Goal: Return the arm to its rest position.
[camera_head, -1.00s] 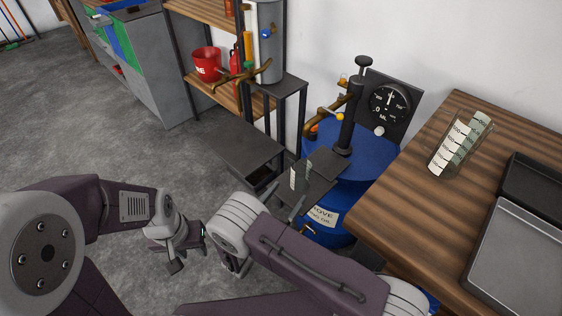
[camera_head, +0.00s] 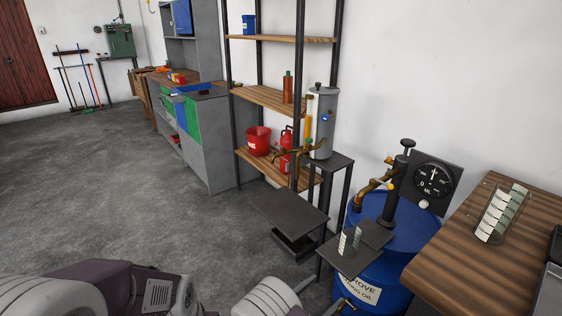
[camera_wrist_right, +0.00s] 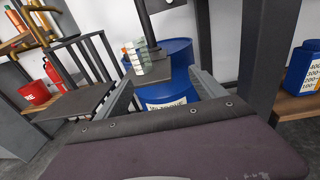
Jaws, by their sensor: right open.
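A clear beaker with a white scale (camera_head: 348,242) stands on a dark plate by the blue drum. In the wrist view this beaker (camera_wrist_right: 148,62) appears beyond the fingers, with nothing held between them. My left arm (camera_head: 160,290) shows at the lower left; its gripper is below the frame.
The blue drum (camera_head: 375,290) carries a pump and a dial gauge (camera_head: 433,180). A second beaker (camera_head: 497,213) stands on the wooden table (camera_head: 450,250) at right. A shelf (camera_head: 262,97) and a low dark stand (camera_head: 285,210) are behind. The floor at left is clear.

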